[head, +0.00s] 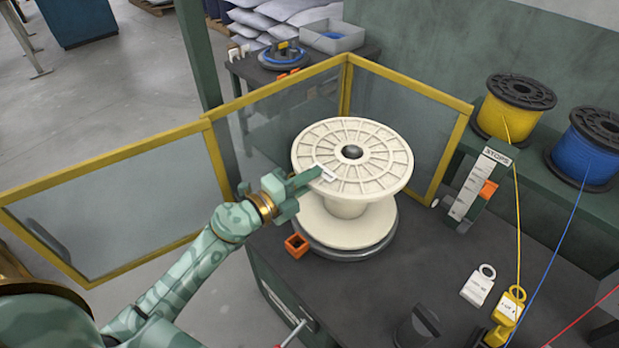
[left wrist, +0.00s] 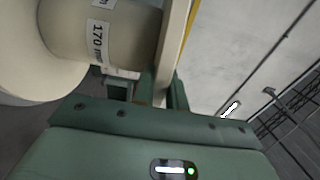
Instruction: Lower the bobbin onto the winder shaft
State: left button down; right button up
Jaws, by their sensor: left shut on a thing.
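The cream bobbin (head: 330,160) stands upright over the dark round base plate (head: 349,257) of the winder. The rounded grey end of the winder shaft (head: 352,152) shows in the hub hole of its top flange. I cannot tell whether the lower flange touches the plate. My left gripper (head: 312,177) is shut on the near-left rim of the top flange. In the left wrist view, the flange runs between the fingers (left wrist: 165,90), beside the bobbin barrel (left wrist: 120,32) with its "170 mm" label. The lower shaft is hidden. My right gripper is out of view.
A yellow-framed clear guard (head: 350,62) stands behind and left of the winder. An orange square block (head: 297,246) lies by the base plate. A "STOPS" board (head: 478,188) stands to the right. Yellow (head: 508,112) and blue (head: 590,148) wire spools sit farther right, their wires crossing the table.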

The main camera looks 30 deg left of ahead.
pick_arm(q)
jog(key=shift+f, duration=0.2)
jog(key=c, duration=1.3)
grip_release()
jog(key=shift+c, duration=0.2)
jog(key=shift+f, duration=0.15)
jog(key=b+v, duration=0.2)
jog(key=v, duration=1.4)
jog(key=shift+s, duration=0.2)
jog(key=shift+w+a, duration=0.1)
